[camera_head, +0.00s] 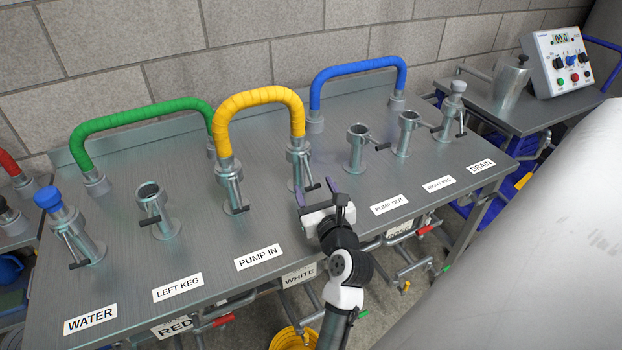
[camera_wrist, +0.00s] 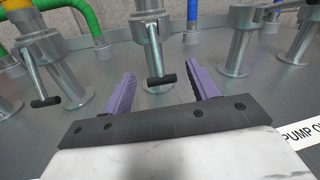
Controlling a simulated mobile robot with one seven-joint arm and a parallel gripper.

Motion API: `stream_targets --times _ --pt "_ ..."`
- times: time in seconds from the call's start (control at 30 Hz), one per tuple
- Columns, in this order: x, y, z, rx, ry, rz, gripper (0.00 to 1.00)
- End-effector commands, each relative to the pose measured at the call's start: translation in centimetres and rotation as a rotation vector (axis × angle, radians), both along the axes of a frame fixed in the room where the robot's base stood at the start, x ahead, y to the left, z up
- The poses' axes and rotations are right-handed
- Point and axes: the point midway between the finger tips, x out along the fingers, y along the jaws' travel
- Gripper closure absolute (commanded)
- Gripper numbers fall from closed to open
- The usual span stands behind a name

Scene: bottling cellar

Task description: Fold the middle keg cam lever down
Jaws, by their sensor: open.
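The middle keg port (camera_head: 296,152) is a steel stub that takes the right end of the yellow hose (camera_head: 258,100). Its cam lever (camera_head: 308,172) is a thin steel rod with a black crossbar handle. In the wrist view the lever (camera_wrist: 154,55) runs from the collar downward and toward me; its exact angle is hard to tell. My gripper (camera_head: 316,192) is open and empty in front of this port. In the wrist view the black handle shows between the two purple fingers (camera_wrist: 160,84), a little beyond the tips, with no contact visible. The port's label is hidden behind my gripper.
The pump-in port (camera_head: 232,188) with its lever stands to the left. The open pump-out port (camera_head: 357,148) stands to the right with its lever sticking out. Green (camera_head: 140,112) and blue (camera_head: 355,67) hoses arch behind. The steel bench top (camera_head: 210,265) is clear in front.

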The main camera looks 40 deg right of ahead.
Motion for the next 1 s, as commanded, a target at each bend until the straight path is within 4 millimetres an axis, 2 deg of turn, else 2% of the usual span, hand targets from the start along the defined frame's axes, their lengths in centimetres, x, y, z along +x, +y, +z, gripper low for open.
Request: stream_targets --times 0.03,0.2,0.57,0.67,1.0 --pt "0.9 -0.3 0.2 0.000 -0.001 0.003 0.41" --pt "2.5 -1.0 0.1 0.000 0.000 0.001 0.41" --pt "3.0 -1.2 0.0 -0.001 0.000 0.001 0.41" --pt "3.0 -1.2 0.0 -0.001 0.000 0.001 0.52" --pt "2.9 -1.2 0.0 0.000 0.000 0.000 0.96"
